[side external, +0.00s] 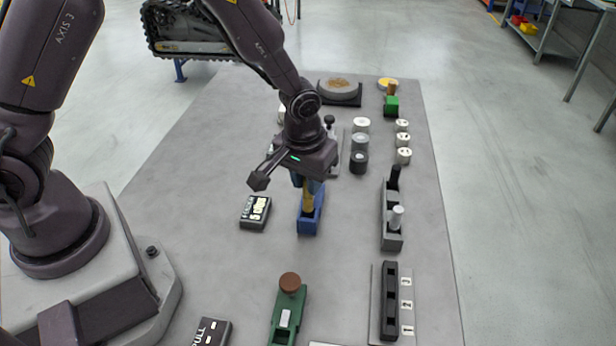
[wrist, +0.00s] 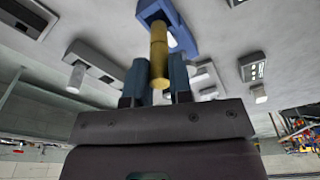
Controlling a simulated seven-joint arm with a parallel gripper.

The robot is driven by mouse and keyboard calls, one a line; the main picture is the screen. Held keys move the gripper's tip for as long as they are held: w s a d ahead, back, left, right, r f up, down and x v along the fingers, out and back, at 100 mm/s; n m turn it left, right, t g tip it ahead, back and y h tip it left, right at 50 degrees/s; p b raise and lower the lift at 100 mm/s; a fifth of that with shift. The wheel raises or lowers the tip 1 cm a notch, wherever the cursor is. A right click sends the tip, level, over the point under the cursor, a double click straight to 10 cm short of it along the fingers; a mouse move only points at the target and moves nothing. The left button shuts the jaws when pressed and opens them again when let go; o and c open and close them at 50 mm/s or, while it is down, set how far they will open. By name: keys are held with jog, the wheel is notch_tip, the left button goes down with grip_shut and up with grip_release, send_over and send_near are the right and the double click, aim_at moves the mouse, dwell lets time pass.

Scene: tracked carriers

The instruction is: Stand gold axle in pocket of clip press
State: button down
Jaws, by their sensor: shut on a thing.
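The gold axle (side external: 308,198) is upright between the fingers of my gripper (side external: 307,184), which is shut on it. Its lower end is at the blue fixture (side external: 311,222), a block with a raised back part. In the wrist view the gold axle (wrist: 159,52) runs from between the fingers (wrist: 159,82) to the blue fixture (wrist: 178,30). I cannot tell whether its end is seated in a pocket or just above it. No readable label shows which fixture is the clip press.
A dark labelled box (side external: 256,212) lies left of the blue fixture. A green fixture with a brown knob (side external: 290,283) stands in front. A grey holder with a white peg (side external: 397,218) and a black numbered rack (side external: 390,300) are at right. Several small cylinders stand behind.

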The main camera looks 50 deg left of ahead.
jog(key=shift+f, duration=1.5)
dwell(1.6)
jog(key=shift+c, duration=2.3)
grip_release()
jog(key=shift+r, duration=0.1)
jog(key=shift+r, duration=3.4)
